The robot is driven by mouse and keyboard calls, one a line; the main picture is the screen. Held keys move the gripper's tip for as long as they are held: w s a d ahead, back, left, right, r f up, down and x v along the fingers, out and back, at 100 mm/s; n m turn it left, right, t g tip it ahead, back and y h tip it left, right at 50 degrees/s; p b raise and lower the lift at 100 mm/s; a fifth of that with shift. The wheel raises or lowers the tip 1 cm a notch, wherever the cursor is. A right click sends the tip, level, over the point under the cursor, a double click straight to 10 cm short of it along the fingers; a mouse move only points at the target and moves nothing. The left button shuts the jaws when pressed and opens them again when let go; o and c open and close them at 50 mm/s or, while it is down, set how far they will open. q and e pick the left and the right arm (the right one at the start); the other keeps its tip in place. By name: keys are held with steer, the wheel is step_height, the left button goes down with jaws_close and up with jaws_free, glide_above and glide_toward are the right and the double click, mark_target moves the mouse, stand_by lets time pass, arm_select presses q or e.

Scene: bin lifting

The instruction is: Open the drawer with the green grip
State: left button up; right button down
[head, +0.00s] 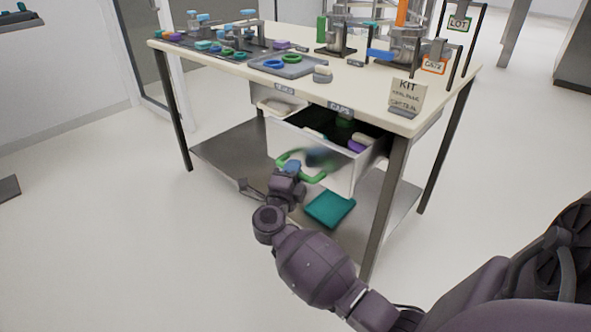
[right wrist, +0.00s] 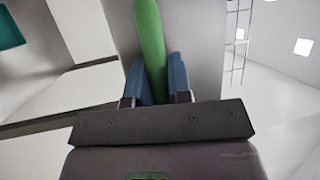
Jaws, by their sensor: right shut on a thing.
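The drawer with the green grip (head: 318,179) hangs under the white tabletop and stands pulled out toward me. Its light front panel (head: 340,176) shows, and several small items lie inside its dark interior. My right gripper (head: 293,166) is at the drawer front, with its blue fingertips shut on the green grip. In the right wrist view the green grip (right wrist: 150,45) runs between the two blue fingers. My left gripper is not in view.
A second drawer (head: 272,108) sits to the left. A teal folded thing (head: 330,207) lies on the lower shelf, below the open drawer. The table leg (head: 385,210) stands right of my forearm. A tray (head: 288,66), a KIT sign (head: 408,95) and several parts are on the tabletop. The floor in front is clear.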

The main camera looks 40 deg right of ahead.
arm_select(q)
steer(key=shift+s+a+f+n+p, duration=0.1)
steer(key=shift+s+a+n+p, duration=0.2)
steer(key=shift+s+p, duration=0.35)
arm_select(e)
steer(key=s+a, duration=0.1)
steer(key=a, duration=1.3)
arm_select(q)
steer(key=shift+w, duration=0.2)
arm_select(e)
steer(key=shift+s+a, duration=0.1)
steer(key=c, duration=1.1)
jaws_free()
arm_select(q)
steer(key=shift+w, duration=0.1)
arm_select(e)
steer(key=shift+o, duration=0.2)
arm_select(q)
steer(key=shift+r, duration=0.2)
